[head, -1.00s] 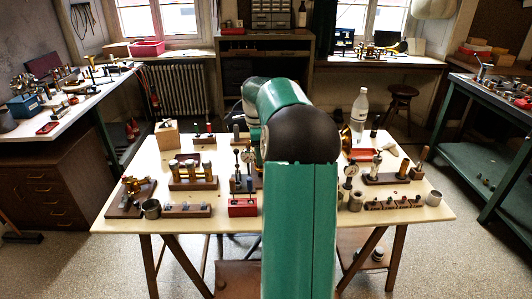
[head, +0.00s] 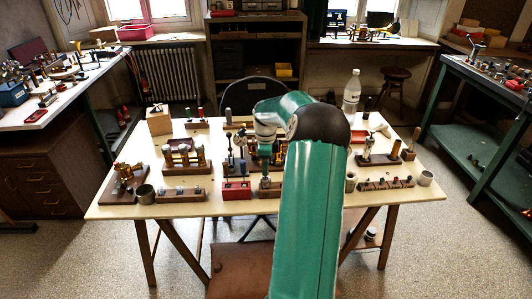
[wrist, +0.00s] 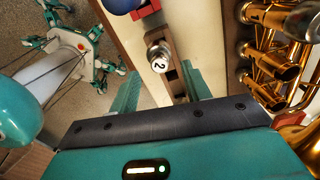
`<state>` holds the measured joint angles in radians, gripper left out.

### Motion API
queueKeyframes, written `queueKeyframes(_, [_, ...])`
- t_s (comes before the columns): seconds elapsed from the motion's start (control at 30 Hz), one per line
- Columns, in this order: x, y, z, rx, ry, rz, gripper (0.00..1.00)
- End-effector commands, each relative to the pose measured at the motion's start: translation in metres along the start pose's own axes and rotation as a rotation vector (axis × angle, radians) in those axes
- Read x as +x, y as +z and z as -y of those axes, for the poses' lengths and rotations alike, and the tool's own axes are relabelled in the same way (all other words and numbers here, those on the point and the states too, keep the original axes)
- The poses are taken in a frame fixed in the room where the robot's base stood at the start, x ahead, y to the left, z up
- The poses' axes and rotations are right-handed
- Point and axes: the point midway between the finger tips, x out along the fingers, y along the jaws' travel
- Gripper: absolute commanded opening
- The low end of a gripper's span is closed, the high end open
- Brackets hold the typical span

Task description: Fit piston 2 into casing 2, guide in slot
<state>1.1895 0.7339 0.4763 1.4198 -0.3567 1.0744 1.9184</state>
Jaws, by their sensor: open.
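A piston with a round silver cap marked 2 (wrist: 158,58) stands in a narrow wooden rack (wrist: 133,28) in the wrist view. My gripper (wrist: 158,88) is open, its teal fingers on either side of the rack, with the piston's cap showing ahead between them. I cannot tell whether the fingers touch it. In the head view my gripper (head: 267,185) is low over the table's front half. Brass horn tubes (wrist: 272,62), open-ended, lie to the right of the rack in the wrist view. I cannot tell which is casing 2, and no slot is visible.
A red block with upright tools (head: 236,191) stands just left of my gripper. The table's (head: 222,207) front edge is close.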

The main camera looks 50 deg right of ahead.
Motion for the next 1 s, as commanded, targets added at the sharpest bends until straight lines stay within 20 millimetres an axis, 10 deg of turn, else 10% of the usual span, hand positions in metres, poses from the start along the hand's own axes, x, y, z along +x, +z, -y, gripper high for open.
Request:
queueKeyframes(0.47, [0.021,0.000,0.000,0.000,-0.001,0.000,0.48])
queueKeyframes(0.73, [0.021,0.000,0.000,0.000,-0.001,0.000,0.01])
queueKeyframes(1.0, [0.016,0.000,0.000,0.000,-0.002,-0.001,0.00])
